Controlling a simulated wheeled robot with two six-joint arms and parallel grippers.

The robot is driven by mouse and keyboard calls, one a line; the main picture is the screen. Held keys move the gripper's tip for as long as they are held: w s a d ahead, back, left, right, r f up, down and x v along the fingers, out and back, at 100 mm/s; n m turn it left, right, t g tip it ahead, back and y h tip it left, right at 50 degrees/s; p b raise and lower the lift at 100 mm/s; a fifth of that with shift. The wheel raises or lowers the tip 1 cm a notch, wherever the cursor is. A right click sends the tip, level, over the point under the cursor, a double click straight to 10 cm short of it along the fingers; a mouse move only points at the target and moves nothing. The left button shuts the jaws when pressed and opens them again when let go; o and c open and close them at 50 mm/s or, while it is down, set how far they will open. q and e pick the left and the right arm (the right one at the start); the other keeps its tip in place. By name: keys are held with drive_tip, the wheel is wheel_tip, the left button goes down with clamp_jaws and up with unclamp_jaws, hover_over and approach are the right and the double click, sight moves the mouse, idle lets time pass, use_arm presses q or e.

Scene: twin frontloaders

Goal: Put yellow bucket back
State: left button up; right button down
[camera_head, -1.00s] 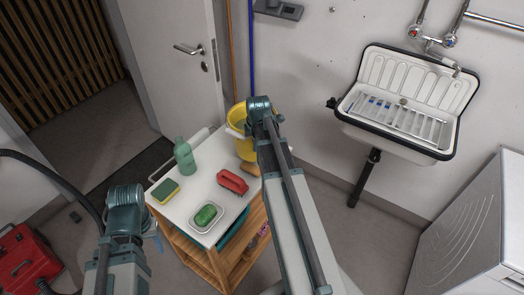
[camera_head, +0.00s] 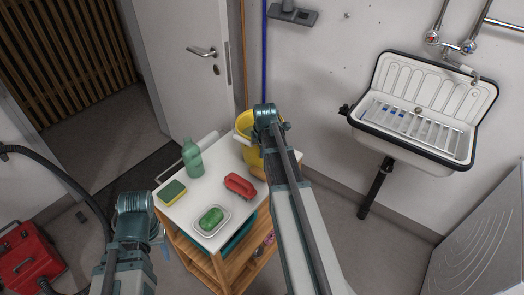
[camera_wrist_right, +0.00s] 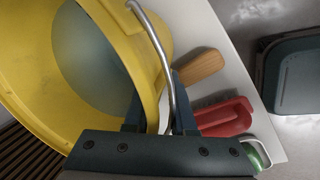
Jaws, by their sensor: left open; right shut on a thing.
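The yellow bucket (camera_head: 243,122) is at the back right corner of the white-topped cart (camera_head: 220,165), partly hidden behind my right arm. In the right wrist view the bucket (camera_wrist_right: 110,55) fills the upper left, its open mouth tilted toward the camera, with a metal handle across its rim. My right gripper (camera_wrist_right: 158,118) is shut on the bucket at its rim, beside the handle. It also shows in the head view (camera_head: 265,112). I cannot tell whether the bucket rests on the cart. My left gripper (camera_head: 135,203) is open and empty, left of the cart's front.
The cart top holds a green bottle (camera_head: 193,158), a sponge (camera_head: 171,192), a red brush (camera_head: 239,184) and a dish with green soap (camera_head: 211,219). A wall sink (camera_head: 425,110) is at right, a white appliance (camera_head: 480,240) below it. A red case (camera_head: 28,258) stands lower left.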

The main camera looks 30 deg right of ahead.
idle(0.3)
drive_tip(key=c, duration=0.7)
unclamp_jaws()
drive_tip(key=shift+c, duration=0.2)
drive_tip(key=shift+s+r, duration=0.1)
drive_tip(key=p+v, duration=1.1)
drive_tip(key=v, duration=0.1)
drive_tip(key=shift+p, duration=0.35)
